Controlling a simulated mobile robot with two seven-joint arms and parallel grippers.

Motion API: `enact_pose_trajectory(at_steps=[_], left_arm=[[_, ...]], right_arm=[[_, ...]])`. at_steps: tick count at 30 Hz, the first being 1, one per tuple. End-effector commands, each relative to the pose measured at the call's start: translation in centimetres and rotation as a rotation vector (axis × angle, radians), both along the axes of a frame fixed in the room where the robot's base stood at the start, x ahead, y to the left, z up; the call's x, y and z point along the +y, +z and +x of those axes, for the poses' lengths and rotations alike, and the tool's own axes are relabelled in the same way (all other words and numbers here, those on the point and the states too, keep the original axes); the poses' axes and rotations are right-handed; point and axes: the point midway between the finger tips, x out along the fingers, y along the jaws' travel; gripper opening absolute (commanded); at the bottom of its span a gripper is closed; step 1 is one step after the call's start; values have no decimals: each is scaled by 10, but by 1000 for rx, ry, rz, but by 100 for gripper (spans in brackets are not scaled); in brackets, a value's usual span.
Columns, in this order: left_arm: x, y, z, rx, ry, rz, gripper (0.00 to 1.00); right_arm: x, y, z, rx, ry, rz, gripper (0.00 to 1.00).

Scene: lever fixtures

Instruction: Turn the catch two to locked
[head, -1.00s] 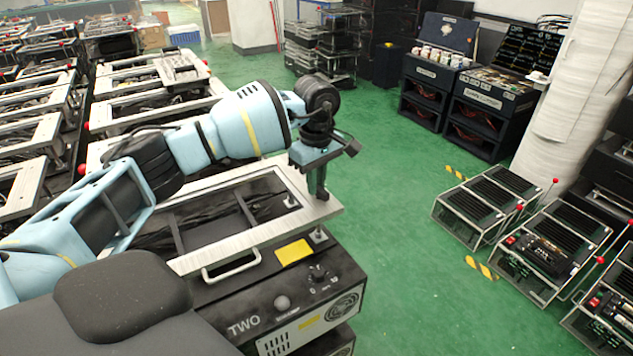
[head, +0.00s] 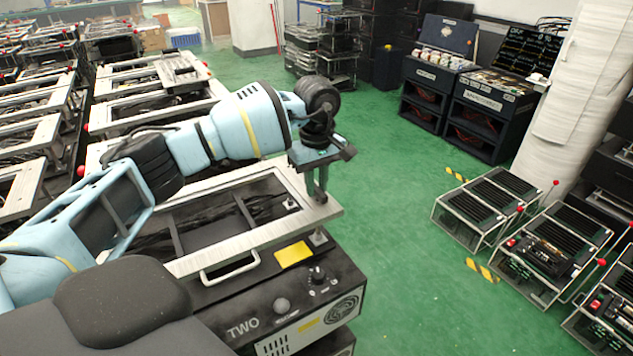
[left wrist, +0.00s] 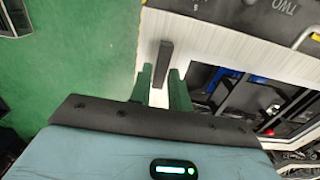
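The unit marked TWO (head: 243,330) stands at the front, with a pale frame (head: 240,240) on top. In the left wrist view, a dark narrow bar (left wrist: 163,62), apparently the catch, stands at the frame's pale edge (left wrist: 205,40). My left gripper (head: 318,198) is over the frame's right corner, fingers pointing down. In the left wrist view its two green fingers (left wrist: 162,76) are apart, with the bar in line with the gap. I cannot tell whether they touch it. In the head view the bar is not distinguishable. My right gripper is not in view.
The unit's front has a black knob (head: 317,275), a round grey knob (head: 281,305), a yellow label (head: 294,253) and a pale handle (head: 230,267). Similar frames stand behind at the left. Open green floor (head: 400,240) lies to the right, with more units (head: 485,205) beyond.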

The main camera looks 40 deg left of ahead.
Motion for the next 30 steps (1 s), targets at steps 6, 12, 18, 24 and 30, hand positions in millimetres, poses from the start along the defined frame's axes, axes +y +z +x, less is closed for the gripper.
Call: enact_pose_trajectory(at_steps=[6, 12, 18, 24, 30], left_arm=[[0, 0, 0, 0, 1, 0, 35], [0, 1, 0, -1, 1, 0, 35], [0, 23, 1, -4, 1, -1, 35], [0, 55, 1, -3, 1, 0, 35], [0, 74, 0, -1, 1, 0, 35]], right_arm=[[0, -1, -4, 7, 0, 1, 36], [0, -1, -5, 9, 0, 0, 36], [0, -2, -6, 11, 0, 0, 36], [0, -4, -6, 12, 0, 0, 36], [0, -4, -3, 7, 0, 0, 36]])
